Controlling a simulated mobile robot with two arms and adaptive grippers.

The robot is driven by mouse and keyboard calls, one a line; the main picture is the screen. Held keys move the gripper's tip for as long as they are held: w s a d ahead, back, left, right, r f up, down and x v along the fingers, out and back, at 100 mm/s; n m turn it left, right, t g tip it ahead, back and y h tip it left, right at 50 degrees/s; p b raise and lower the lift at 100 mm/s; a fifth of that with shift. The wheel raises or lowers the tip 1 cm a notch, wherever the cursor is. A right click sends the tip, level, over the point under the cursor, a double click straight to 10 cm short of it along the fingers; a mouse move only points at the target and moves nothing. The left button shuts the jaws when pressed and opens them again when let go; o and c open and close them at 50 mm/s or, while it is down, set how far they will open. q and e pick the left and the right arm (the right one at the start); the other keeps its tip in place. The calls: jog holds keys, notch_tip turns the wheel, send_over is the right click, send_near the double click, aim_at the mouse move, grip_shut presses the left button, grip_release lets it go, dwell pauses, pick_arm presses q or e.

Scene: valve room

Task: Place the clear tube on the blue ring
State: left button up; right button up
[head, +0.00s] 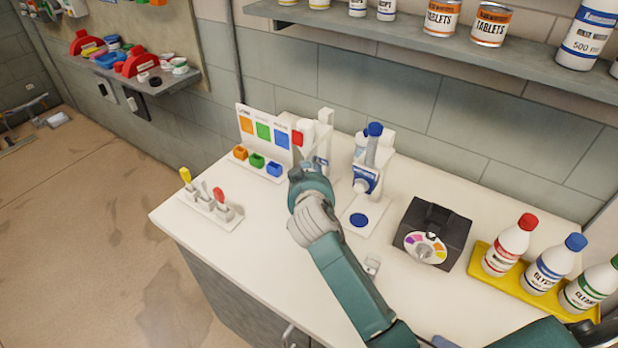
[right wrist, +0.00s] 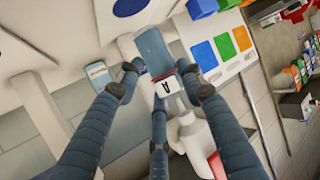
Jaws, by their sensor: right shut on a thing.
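In the right wrist view, my right gripper (right wrist: 161,74) is closed around a pale blue see-through tube (right wrist: 152,46) with a white label marked "A" and a red line. A fingertip lies on each side of the tube. In the head view, my right gripper (head: 303,155) is over the back of the counter, left of the white stand; the tube is hard to make out there. The blue ring (head: 358,220) appears as a flat blue disc on the white base of that stand, to the gripper's right and nearer the front. It also shows in the right wrist view (right wrist: 130,6). My left gripper is not in view.
A colour-card panel (head: 264,130) with small coloured bins stands left of my gripper. A white stand with a blue-capped device (head: 368,172) is on the right. A black dial box (head: 434,234) and a yellow bottle tray (head: 535,296) are further right. A shelf (head: 420,44) hangs above.

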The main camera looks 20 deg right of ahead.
jog(key=shift+w+f, duration=0.15)
jog(key=shift+w, duration=0.05)
notch_tip(320, 180, down, 2)
jog(key=shift+f+p, duration=0.15)
jog(key=shift+p, duration=0.35)
jog(key=shift+f, duration=0.5)
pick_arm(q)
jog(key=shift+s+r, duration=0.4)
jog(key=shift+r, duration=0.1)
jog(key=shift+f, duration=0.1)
pick_arm(e)
jog(key=shift+f, duration=0.1)
jog(key=o, duration=1.2)
jog(key=shift+s, duration=0.1)
